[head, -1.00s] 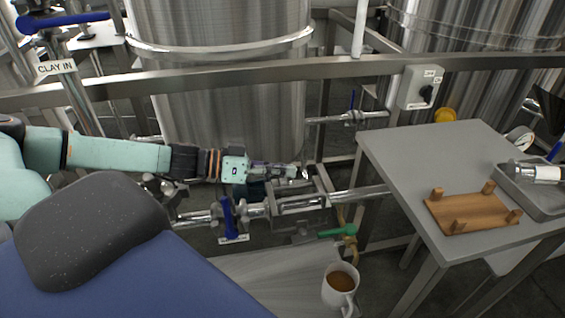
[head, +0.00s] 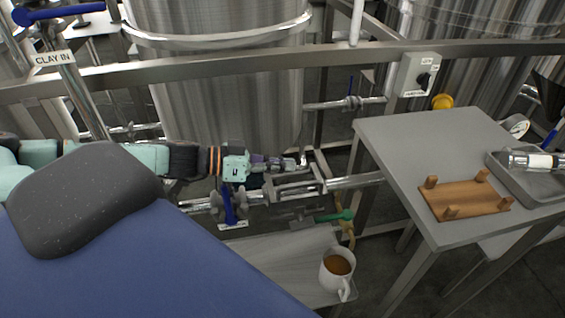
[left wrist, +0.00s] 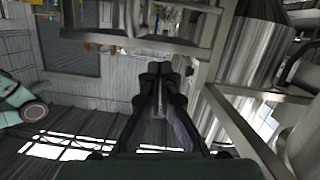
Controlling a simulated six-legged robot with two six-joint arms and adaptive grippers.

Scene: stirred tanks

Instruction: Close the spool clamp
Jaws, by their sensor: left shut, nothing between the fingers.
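My left gripper (head: 291,163) reaches in from the left, in front of the large steel tank. Its fingers are shut with nothing between them. In the left wrist view its fingertips (left wrist: 160,72) meet. A small shiny metal piece (head: 303,160) stands right at the fingertips in the head view. It may be part of the spool clamp, but it is too small to tell, and I cannot tell whether it touches the fingers. Just below is a steel bracket (head: 297,186) on the horizontal pipe (head: 358,181). My right gripper is not in view.
A blue-handled valve (head: 228,207) and a green-handled valve (head: 335,216) are close below the gripper. A coffee mug (head: 337,268) stands on the low shelf. The grey table (head: 410,150) at right holds a wooden rack (head: 464,200) and a tray (head: 500,168) with a metal cylinder (head: 530,160).

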